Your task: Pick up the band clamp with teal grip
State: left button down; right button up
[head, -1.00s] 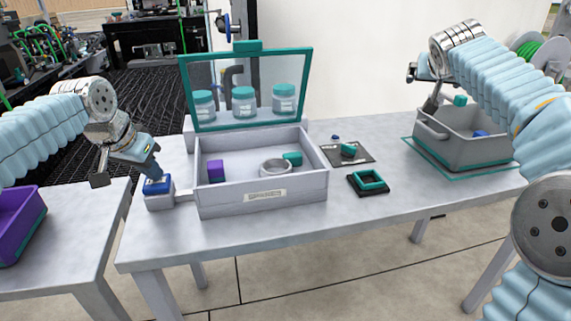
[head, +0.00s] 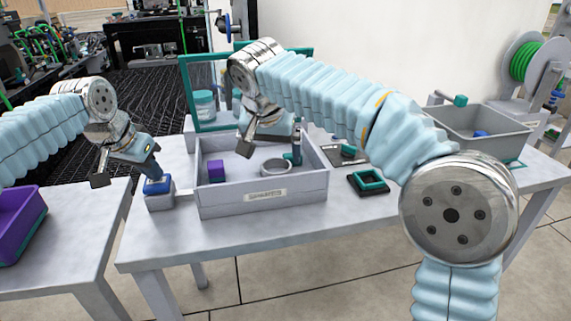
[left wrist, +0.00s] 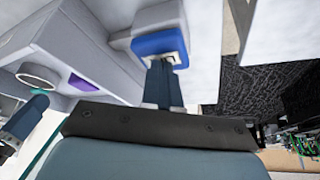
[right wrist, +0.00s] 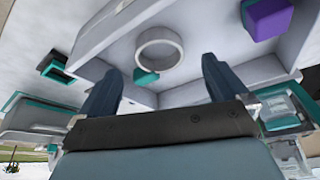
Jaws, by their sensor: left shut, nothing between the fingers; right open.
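The band clamp, a pale grey ring (head: 274,168) with a teal grip, lies in the grey open-topped box (head: 262,200). The right wrist view shows its ring (right wrist: 160,47) and teal grip (right wrist: 146,77) clearly. My right gripper (head: 269,154) is open and empty above the box. Its fingers (right wrist: 158,70) appear on either side of the clamp in the right wrist view, apart from it. My left gripper (head: 155,174) is shut and empty, its tips at the blue-topped block (head: 158,187) left of the box. Its tips also meet the blue top in the left wrist view (left wrist: 158,64).
A purple cube (head: 216,171) lies in the box's left part. The teal-framed lid (head: 187,90) stands raised behind, partly hidden by my right arm. A teal square frame (head: 368,183) lies to the right, and a grey tote (head: 485,125) stands further right.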

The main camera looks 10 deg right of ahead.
aim_at(275, 164)
jog(key=shift+x, duration=2.8)
jog(key=shift+r, duration=0.1)
jog(key=c, duration=1.1)
notch_tip(275, 164, up, 13)
jog(key=shift+c, duration=0.2)
jog(key=s, duration=0.9)
pick_arm(q)
notch_tip(275, 164, up, 10)
pick_arm(e)
jog(key=s, duration=0.7)
jog(key=shift+s, duration=0.4)
